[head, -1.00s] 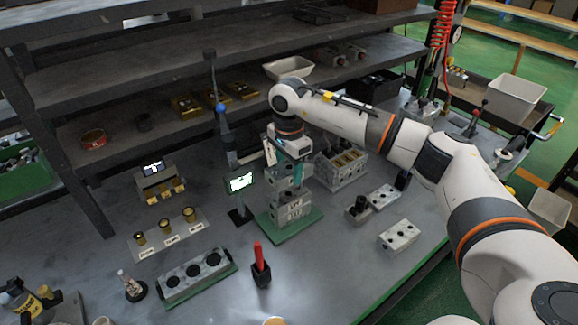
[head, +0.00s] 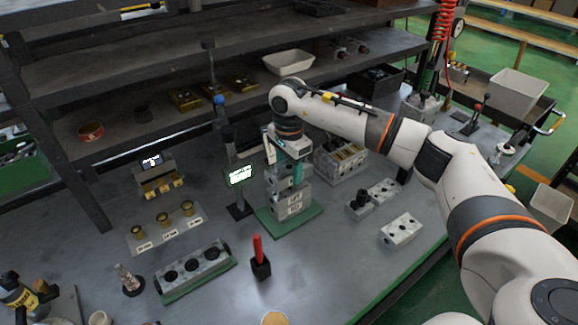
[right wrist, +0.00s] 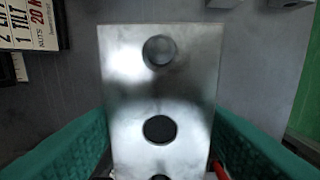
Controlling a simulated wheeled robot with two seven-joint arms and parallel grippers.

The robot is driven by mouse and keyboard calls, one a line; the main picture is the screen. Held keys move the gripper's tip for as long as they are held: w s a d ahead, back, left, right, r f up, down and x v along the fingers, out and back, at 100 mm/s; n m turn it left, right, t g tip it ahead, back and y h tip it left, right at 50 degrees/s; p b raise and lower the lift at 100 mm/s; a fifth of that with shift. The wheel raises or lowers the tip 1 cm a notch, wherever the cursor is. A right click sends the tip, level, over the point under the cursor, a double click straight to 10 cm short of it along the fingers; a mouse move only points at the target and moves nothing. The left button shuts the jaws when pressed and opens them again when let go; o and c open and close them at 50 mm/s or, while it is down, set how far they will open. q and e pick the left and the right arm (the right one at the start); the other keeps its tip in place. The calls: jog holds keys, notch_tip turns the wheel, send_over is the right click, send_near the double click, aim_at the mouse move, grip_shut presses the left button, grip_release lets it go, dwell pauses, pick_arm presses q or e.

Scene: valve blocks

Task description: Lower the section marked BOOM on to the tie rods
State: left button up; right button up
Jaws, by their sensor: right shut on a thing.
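My right gripper (head: 290,170) is shut on a grey metal section (head: 279,184) above the stack in the head view. In the right wrist view the section (right wrist: 158,100) is a bright block with round holes in its face, between my teal fingers. Below it, labelled grey blocks (head: 294,204) stand stacked on a green base plate (head: 289,224). I cannot read the label BOOM on the held section. The tie rods cannot be made out, nor can I tell whether the section touches the stack. My left gripper is not in view.
A small lit screen (head: 240,175) on a stand is close left of the stack. A grey block with holes (head: 343,162) is behind right. A red-handled tool (head: 259,257) stands in front. Loose blocks (head: 400,229) lie right. Shelves (head: 150,85) rise behind.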

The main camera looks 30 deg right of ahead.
aim_at(289, 177)
jog(key=shift+f+b, duration=1.05)
jog(key=shift+f, duration=0.4)
jog(key=o, duration=1.4)
notch_tip(289, 177, up, 12)
jog(key=shift+r+b, duration=0.1)
jog(key=shift+b, duration=0.85)
